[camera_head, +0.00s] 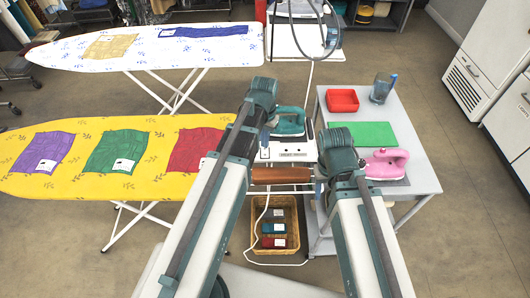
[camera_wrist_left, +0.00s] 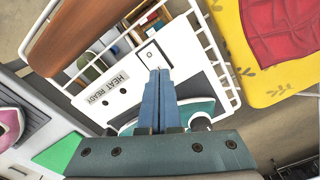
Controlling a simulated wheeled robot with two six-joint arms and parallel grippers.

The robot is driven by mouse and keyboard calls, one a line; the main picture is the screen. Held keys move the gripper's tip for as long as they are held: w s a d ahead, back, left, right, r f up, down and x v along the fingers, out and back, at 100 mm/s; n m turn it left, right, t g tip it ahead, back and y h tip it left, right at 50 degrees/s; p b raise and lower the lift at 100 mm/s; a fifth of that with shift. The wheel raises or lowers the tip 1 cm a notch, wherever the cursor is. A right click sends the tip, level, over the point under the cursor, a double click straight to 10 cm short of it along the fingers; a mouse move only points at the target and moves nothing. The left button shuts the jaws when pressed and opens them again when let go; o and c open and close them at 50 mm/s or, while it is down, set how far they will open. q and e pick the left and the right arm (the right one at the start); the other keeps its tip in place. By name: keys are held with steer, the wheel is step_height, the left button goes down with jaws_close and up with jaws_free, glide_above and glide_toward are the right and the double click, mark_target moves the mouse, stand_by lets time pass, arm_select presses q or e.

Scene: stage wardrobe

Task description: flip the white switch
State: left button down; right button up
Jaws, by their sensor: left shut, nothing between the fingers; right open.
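The white switch (camera_wrist_left: 151,55) is a small plate with a dark spot on the front of a white ironing station, near a HEAT READY label, in the left wrist view. The station (camera_head: 290,151) also shows in the head view. My left gripper (camera_wrist_left: 163,75) is shut and empty. Its blue fingertips point at the panel just beside the switch and cover part of the panel; whether they touch it I cannot tell. In the head view this gripper (camera_head: 265,139) is partly hidden by its own arm. My right gripper (camera_head: 320,183) is open, beside the brown handle.
A teal iron (camera_head: 288,122) rests on the station. A grey table (camera_head: 419,172) with a pink iron (camera_head: 386,163) stands right; a yellow ironing board (camera_head: 35,187) stands left.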

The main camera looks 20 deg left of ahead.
arm_select(q)
steer(key=shift+f+b, duration=0.65)
steer(key=shift+f, duration=0.05)
arm_select(e)
steer(key=shift+f, duration=0.7)
arm_select(q)
steer(key=shift+r, duration=0.1)
arm_select(e)
steer(key=shift+r, duration=0.1)
arm_select(q)
step_height(320, 180, up, 7)
steer(key=p, duration=0.7)
arm_select(e)
step_height(320, 180, up, 7)
